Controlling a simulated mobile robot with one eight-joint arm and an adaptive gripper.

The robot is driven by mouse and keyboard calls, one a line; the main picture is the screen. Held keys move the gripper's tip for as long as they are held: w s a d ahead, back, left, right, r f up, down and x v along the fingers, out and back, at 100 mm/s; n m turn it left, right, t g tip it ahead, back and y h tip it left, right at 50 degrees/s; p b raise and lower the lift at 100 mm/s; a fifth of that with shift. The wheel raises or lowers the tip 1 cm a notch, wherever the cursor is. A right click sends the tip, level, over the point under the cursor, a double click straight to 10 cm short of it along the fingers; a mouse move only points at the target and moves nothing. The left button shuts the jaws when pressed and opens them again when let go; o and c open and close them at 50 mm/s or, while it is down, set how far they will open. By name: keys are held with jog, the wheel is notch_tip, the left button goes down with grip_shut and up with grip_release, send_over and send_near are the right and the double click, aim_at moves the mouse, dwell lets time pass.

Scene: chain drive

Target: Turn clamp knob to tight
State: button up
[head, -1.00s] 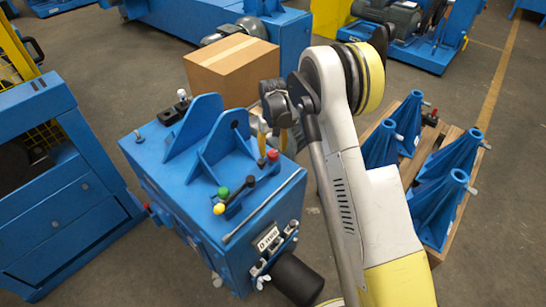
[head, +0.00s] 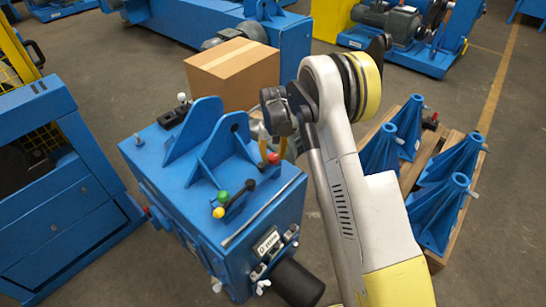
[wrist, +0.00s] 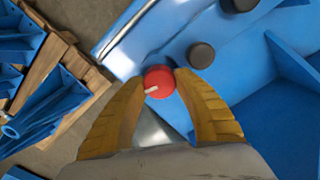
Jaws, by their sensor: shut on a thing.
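A round red knob (wrist: 158,80) with a pale pointer mark sits on the blue machine; I take it as the clamp knob. In the wrist view its mark points to the lower left. My gripper (wrist: 157,87) has its two yellow fingers on either side of the knob, shut on it. In the head view my gripper (head: 273,156) reaches down to the red knob (head: 274,158) near the right edge of the machine's blue top (head: 170,187). The fingers partly hide the knob there, and its mark cannot be made out.
Levers with green (head: 223,196), yellow (head: 218,212) and black (head: 250,185) balls stand left of the knob. Upright blue brackets (head: 222,140) rise behind them. A cardboard box (head: 232,72) is behind the machine. Blue stands on a wooden pallet (head: 447,240) are to the right.

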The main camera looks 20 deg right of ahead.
jog(key=m, duration=0.6)
jog(key=shift+m, duration=0.3)
jog(key=m, duration=0.6)
jog(key=shift+d, duration=0.1)
jog(key=m, duration=0.6)
jog(key=shift+s+m, duration=0.15)
jog(key=shift+m, duration=0.15)
jog(key=m, duration=0.5)
jog(key=shift+m+p, duration=0.3)
jog(key=o, duration=0.9)
